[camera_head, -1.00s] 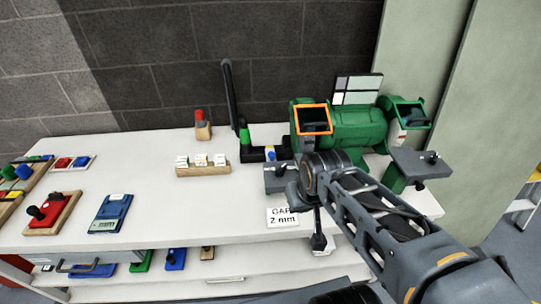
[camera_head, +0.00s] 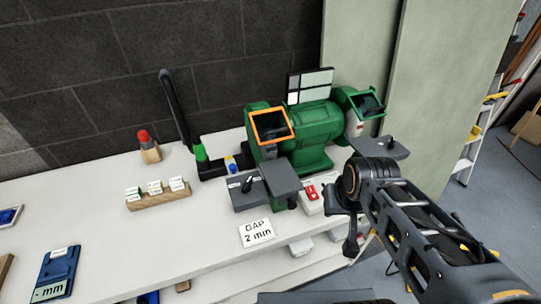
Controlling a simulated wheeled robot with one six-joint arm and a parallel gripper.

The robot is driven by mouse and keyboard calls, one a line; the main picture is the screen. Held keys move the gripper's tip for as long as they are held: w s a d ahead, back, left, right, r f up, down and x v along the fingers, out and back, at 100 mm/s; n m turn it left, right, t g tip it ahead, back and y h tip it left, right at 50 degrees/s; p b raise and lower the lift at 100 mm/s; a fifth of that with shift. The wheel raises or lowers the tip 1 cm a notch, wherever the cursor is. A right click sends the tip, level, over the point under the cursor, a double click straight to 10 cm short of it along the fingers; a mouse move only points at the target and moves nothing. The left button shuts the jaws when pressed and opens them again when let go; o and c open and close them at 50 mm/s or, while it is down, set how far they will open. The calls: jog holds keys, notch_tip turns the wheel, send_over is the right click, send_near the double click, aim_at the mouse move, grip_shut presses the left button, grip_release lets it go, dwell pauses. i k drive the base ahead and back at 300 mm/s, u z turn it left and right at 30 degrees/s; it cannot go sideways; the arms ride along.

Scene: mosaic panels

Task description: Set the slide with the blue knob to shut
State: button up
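I cannot clearly make out a slide with a blue knob. A small blue-topped piece (camera_head: 231,164) stands beside the black base at the left of the green bench grinder (camera_head: 312,140), but it is too small to tell what it is. A blue block (camera_head: 9,215) on a white plate is cut off at the left edge. My gripper (camera_head: 350,246) hangs below the wrist at the right front end of the bench, apart from those blue pieces. It is small and dark, and its fingers cannot be told apart.
The white bench (camera_head: 185,235) has free room at its middle. A "GAP 2 mm" card (camera_head: 257,232), a red switch box (camera_head: 311,197), a wooden block with white tags (camera_head: 158,197) and a blue gauge (camera_head: 57,270) lie on it. A ladder (camera_head: 475,130) stands at the right.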

aim_at(232, 167)
jog(key=z, duration=0.55)
jog(key=k, duration=0.5)
jog(key=u, duration=1.2)
jog(key=i, duration=0.5)
